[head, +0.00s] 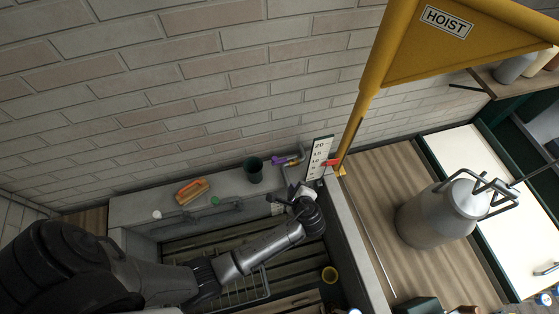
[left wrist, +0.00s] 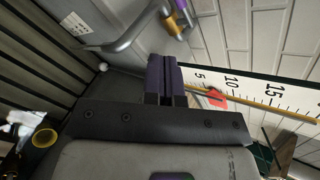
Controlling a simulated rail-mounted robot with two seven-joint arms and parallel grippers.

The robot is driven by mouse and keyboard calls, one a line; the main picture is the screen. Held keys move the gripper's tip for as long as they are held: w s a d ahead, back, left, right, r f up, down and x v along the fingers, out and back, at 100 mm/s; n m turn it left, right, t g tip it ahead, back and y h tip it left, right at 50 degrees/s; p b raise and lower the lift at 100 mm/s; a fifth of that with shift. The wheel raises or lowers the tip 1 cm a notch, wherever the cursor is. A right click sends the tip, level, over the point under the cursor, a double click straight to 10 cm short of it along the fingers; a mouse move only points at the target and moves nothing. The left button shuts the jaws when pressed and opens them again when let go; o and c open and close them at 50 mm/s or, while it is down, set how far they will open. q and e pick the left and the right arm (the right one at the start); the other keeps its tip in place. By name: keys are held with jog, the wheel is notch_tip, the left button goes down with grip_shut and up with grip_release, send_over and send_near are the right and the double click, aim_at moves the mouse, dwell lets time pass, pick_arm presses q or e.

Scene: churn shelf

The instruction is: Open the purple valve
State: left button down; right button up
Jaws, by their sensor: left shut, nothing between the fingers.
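The purple valve (head: 280,160) is on a small pipe at the back ledge, against the brick wall, left of the white number scale (head: 319,157). In the left wrist view, a pipe with a brass part and a bit of purple (left wrist: 174,22) shows at the top edge, beyond the fingertips. My left gripper (head: 299,192) is in front of and below the valve, apart from it. Its dark fingers (left wrist: 164,70) are together and empty. The valve's handle position is too small to tell. My right gripper is not in view.
A red pointer (head: 332,162) sits at the scale, beside the yellow hoist post (head: 357,125). A grey churn (head: 432,220) stands on the right counter. A slatted basin lies below my arm.

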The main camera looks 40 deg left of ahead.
aim_at(284, 160)
pick_arm(q)
jog(key=w+a+f+m, duration=0.1)
jog(key=a+f+m, duration=0.1)
jog(key=m, duration=0.1)
jog(key=w+a+f+m, duration=0.1)
jog(key=a+f+m, duration=0.1)
jog(key=m, duration=0.1)
jog(key=w+a+f+m, duration=0.1)
jog(key=a+f+m, duration=0.1)
jog(key=a+m, duration=0.1)
jog(key=shift+g, duration=0.3)
jog(key=shift+w+a+r+p, duration=0.15)
jog(key=shift+w+a, duration=0.2)
jog(key=shift+a, duration=0.3)
jog(key=shift+w+a+r+p, duration=0.15)
jog(key=shift+w+a, duration=0.2)
jog(key=shift+a, duration=0.25)
jog(key=shift+w+a, duration=0.3)
jog(key=shift+a, duration=0.2)
